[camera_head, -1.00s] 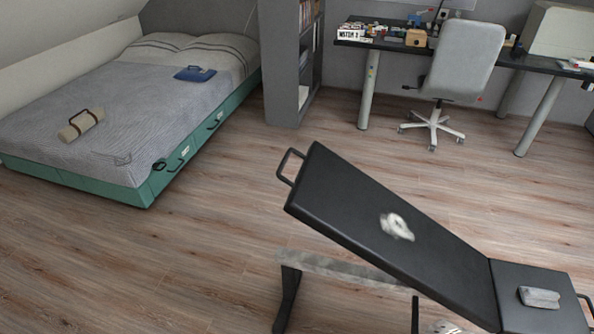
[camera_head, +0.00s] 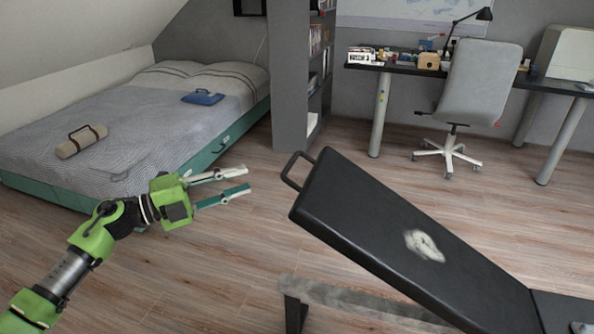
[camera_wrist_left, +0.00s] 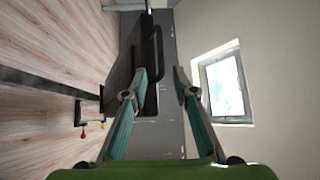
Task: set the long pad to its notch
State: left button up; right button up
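The long pad (camera_head: 350,215) is a black bench backrest, tilted with its upper end at the left and its lower end at the right. A dark loop handle (camera_head: 290,172) sticks out of its upper end. My left gripper (camera_head: 247,178) is in the air left of the handle, its two fingers apart with nothing between them, and pointing toward it. In the left wrist view the left gripper (camera_wrist_left: 160,74) is also open, with the dark pad (camera_wrist_left: 138,60) and its handle beyond the fingertips. The notch cannot be made out. My right gripper is out of view.
A short black pad (camera_head: 556,308) joins the long pad at lower right. A grey frame bar (camera_head: 350,300) runs beneath. A bed (camera_head: 120,130) stands at left, a bookshelf (camera_head: 290,90) behind, and a chair (camera_head: 478,85) by the desk. The floor between is clear.

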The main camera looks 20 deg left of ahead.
aim_at(290, 162)
pick_arm(q)
jog(key=x, duration=1.3)
jog(key=shift+w+d+r, duration=0.1)
jog(key=shift+w+d, duration=0.05)
jog(key=shift+w, duration=0.05)
grip_shut()
